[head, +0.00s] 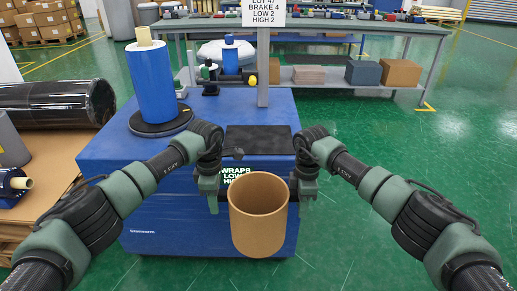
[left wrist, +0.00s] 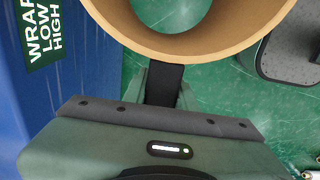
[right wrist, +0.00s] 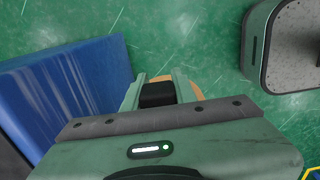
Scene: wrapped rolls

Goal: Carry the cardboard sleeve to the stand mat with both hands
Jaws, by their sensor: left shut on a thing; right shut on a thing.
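The cardboard sleeve (head: 258,222) is an open-topped tan tube, held upright in front of the blue cabinet, above the green floor. My left gripper (head: 222,201) is shut on its left side and my right gripper (head: 296,196) is shut on its right side. In the left wrist view the sleeve's rim (left wrist: 190,46) curves just beyond the fingers. In the right wrist view only a small tan part (right wrist: 192,88) shows past the fingers. A flat black mat (head: 258,140), which looks like the stand mat, lies bare on the cabinet top behind the sleeve.
A blue wrapped roll (head: 152,84) stands on a round black base (head: 160,120) at the left of the blue cabinet (head: 140,165). A signpost (head: 263,60) rises behind the mat. A large black roll (head: 55,103) lies at far left. Green floor (head: 400,160) is open to the right.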

